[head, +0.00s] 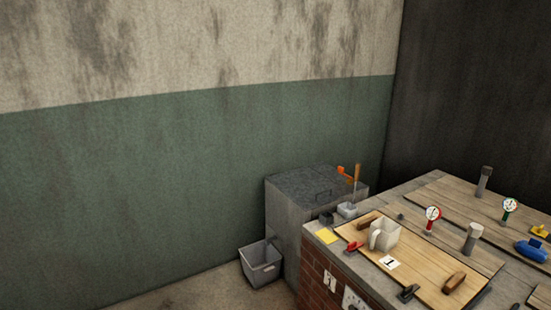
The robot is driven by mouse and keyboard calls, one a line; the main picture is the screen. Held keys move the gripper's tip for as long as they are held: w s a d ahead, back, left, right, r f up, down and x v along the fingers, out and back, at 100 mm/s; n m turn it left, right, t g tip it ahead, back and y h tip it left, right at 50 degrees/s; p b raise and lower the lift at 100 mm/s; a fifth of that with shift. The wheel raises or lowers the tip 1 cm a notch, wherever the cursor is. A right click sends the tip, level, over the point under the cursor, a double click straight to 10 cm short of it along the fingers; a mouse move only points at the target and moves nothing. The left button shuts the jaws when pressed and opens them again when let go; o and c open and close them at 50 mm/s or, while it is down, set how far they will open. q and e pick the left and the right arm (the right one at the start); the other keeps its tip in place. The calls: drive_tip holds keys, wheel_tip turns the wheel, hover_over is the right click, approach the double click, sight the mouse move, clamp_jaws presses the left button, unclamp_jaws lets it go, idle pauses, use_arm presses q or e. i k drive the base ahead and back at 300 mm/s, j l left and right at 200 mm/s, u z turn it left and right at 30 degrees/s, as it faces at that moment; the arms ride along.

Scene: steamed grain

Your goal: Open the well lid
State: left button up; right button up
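A wooden board (421,263) with two brown handles lies flat on a brick-sided counter at the lower right of the head view; it looks like a well lid. One handle (369,219) is at its far left part and the other handle (454,282) is near its right front. A card marked 1 (389,262) lies on the board. A pale pitcher (385,235) stands on it. A red clamp-like piece (354,248) and a black one (409,293) sit along its front edge. Neither of my grippers is in view.
More wooden boards (471,203) lie behind, with two dial gauges (432,214) (509,206), grey posts (472,238) and a blue object (532,250). A grey bin (303,186) with a handled dark top stands left of the counter. A pail (261,264) is on the floor; floor to its left is clear.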

sight(309, 188)
drive_tip(key=i+u, duration=0.15)
drive_tip(key=i, duration=0.75)
drive_tip(key=i+l+u, duration=0.15)
drive_tip(key=i, duration=0.7)
